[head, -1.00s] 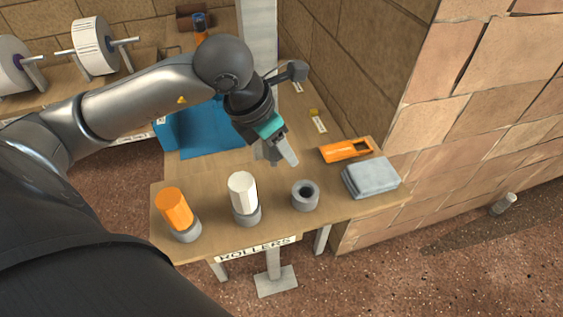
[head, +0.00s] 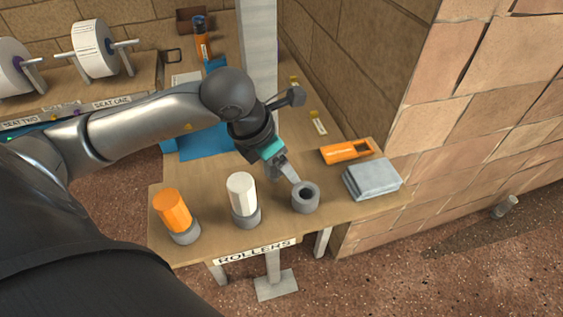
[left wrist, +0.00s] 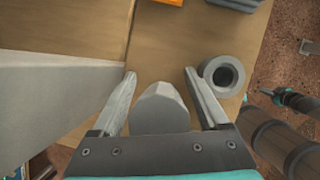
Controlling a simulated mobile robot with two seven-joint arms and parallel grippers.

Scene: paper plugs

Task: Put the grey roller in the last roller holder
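The last roller holder (head: 306,203) is a grey ring, empty, at the right of the table's front row. It also shows at the right in the left wrist view (left wrist: 205,70). My left gripper (head: 293,175) points down to the right, its fingertip just behind and above this holder. In the left wrist view the grey roller (left wrist: 160,112) lies between the two fingers, its rounded end towards the top. Whether the fingers press on it cannot be told. In the head view my gripper mostly hides the roller.
An orange roller (head: 172,208) and a white roller (head: 241,190) stand in the other two holders. A pale post (head: 258,50) rises behind my gripper.

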